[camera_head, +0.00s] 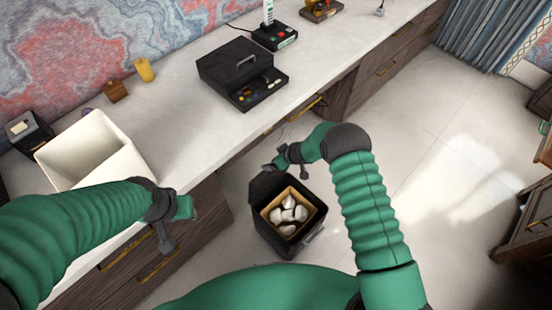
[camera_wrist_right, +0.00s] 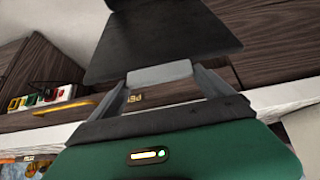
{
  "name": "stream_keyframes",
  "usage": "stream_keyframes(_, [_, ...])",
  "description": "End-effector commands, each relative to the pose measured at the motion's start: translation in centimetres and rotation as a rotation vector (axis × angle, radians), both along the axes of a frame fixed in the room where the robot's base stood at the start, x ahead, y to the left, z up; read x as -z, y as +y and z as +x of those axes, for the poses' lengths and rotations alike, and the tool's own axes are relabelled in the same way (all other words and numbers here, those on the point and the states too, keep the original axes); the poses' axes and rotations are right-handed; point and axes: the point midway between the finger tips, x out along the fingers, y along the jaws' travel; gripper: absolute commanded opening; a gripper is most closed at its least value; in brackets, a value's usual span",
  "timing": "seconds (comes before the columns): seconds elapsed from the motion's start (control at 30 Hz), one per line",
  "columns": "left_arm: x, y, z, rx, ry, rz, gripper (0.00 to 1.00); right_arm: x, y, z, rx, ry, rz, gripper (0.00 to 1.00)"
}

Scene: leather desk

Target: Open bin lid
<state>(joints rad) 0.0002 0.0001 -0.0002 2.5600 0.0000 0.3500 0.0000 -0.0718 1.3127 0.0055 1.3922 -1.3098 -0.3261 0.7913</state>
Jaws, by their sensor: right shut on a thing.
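The black bin (camera_head: 306,232) stands on the floor below the counter, with white crumpled pieces inside a tan inner liner. Its dark lid (camera_head: 264,187) is raised at the bin's back left, leaving the top uncovered. My right gripper (camera_head: 283,160) is just above the lid's upper edge. In the right wrist view its fingers (camera_wrist_right: 160,78) are shut on the lid, with a grey piece between them and the dark panel (camera_wrist_right: 160,40) beyond. My left gripper (camera_head: 167,240) hangs by the counter's front edge, away from the bin; its jaw opening is unclear.
The pale counter (camera_head: 185,120) runs along the wall, with drawers below. On it are a white open box (camera_head: 85,155), a black case (camera_head: 238,68) with a tray and a small device (camera_head: 275,37). Clear floor (camera_head: 400,150) lies right of the bin.

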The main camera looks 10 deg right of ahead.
Motion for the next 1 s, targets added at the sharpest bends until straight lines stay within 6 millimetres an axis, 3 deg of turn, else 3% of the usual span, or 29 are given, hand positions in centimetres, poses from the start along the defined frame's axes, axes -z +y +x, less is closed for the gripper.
stream_keyframes(0.37, [0.0,0.0,0.0,0.001,0.000,0.000,0.36,-0.1,-0.1,0.1,0.000,-0.002,-0.001,0.18])
stream_keyframes(0.4, [0.0,0.0,0.0,0.000,0.000,0.000,0.36,-0.1,-0.1,0.1,0.000,-0.002,-0.001,0.92])
stream_keyframes(0.47, [0.0,0.0,0.0,0.000,0.000,0.000,0.36,-0.1,-0.1,0.1,0.000,-0.002,-0.001,1.00])
stream_keyframes(0.77, [0.0,0.0,0.0,0.000,0.000,0.000,0.36,-0.3,-0.1,-0.2,0.000,0.002,0.000,1.00])
stream_keyframes(1.0, [-0.2,0.0,0.0,0.000,0.000,0.000,0.36,-4.7,-1.9,-2.4,0.001,0.000,0.000,1.00])
